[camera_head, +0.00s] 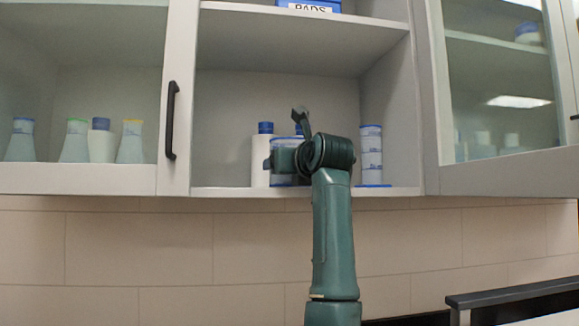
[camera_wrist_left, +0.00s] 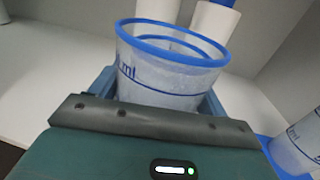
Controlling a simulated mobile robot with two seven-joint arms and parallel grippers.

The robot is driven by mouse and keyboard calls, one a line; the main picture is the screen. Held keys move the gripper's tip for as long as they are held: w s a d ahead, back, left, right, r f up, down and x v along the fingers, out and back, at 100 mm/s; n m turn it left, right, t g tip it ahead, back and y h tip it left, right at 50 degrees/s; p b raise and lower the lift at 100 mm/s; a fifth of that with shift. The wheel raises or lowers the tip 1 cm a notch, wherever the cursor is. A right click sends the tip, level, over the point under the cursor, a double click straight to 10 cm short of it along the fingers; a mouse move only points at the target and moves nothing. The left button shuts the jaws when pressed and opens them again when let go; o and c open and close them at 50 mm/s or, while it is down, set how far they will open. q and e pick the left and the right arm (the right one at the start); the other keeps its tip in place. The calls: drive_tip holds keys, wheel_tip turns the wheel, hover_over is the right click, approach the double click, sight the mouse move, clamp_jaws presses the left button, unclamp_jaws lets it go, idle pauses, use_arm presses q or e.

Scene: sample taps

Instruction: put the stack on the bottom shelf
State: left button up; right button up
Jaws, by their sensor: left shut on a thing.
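My left gripper (camera_head: 275,161) is shut around a translucent cup-like container with a blue rim and "ml" markings; this held cup (camera_wrist_left: 165,75) is upright in the left wrist view. In the head view only parts of the held cup (camera_head: 284,182) show behind my gripper and wrist, low at the bottom shelf (camera_head: 225,192) of the open cabinet. I cannot tell whether it touches the shelf or whether more cups are nested in it. A white and blue banded stack (camera_head: 371,150) stands on the same shelf to the right of my wrist. My right gripper is not in view.
A white bottle with a blue cap (camera_head: 261,165) stands left of the held cup; another blue cap (camera_head: 299,129) shows behind. A "PADS" box (camera_head: 310,5) sits on the upper shelf (camera_head: 300,20). The shelf's left end is clear.

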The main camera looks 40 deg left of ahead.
use_arm(q)
drive_tip(key=shift+s, duration=0.1)
drive_tip(key=shift+f, duration=0.1)
drive_tip(key=o, duration=1)
drive_tip(key=shift+c, duration=0.2)
drive_tip(key=shift+o, duration=0.4)
drive_tip(key=shift+r, duration=0.25)
drive_tip(key=shift+s+d+f, duration=0.1)
drive_tip(key=shift+d+f, duration=0.05)
drive_tip(key=shift+d, duration=0.2)
drive_tip(key=b+v, duration=0.3)
drive_tip(key=v, duration=0.8)
drive_tip(key=shift+b, duration=0.3)
drive_tip(key=shift+d, duration=0.15)
